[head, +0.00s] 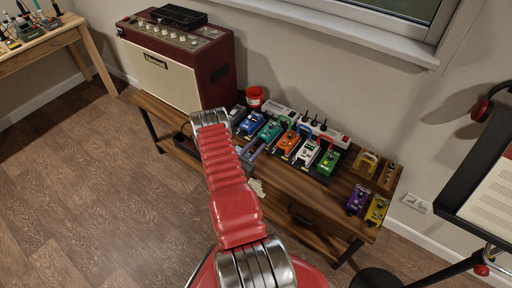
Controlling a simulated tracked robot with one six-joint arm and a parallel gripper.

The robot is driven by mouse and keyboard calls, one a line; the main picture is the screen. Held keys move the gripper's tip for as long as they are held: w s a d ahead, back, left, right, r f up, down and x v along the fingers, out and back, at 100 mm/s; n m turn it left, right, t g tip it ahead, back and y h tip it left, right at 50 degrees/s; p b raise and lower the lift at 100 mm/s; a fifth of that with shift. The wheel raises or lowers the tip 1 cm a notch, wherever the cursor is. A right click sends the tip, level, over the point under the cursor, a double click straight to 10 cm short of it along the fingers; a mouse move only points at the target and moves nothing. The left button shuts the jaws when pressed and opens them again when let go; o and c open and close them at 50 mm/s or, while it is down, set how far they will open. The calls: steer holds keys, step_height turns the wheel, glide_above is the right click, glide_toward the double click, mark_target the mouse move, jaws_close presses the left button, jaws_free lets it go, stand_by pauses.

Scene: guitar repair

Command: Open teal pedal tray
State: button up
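The teal pedal (271,131) sits on the dark pedalboard (322,178), between a blue pedal (251,123) and an orange pedal (288,144). I cannot make out a tray on it. My red arm rises through the middle of the view and bends at a silver joint near the amplifier. Beside the arm, just in front of the teal pedal, is a small grey shape that seems to be my gripper (256,150). The arm hides part of it. I cannot tell whether its fingers are apart or touch the pedal.
White (307,153) and green (328,162) pedals stand right of the orange one. A power strip (318,130) and red cup (255,97) are behind. A large amplifier (180,62) stands left; purple (358,199) and yellow (376,210) pedals lie right. Floor at left is clear.

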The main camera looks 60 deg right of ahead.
steer(key=shift+c, duration=0.2)
jaws_close()
stand_by(0.5)
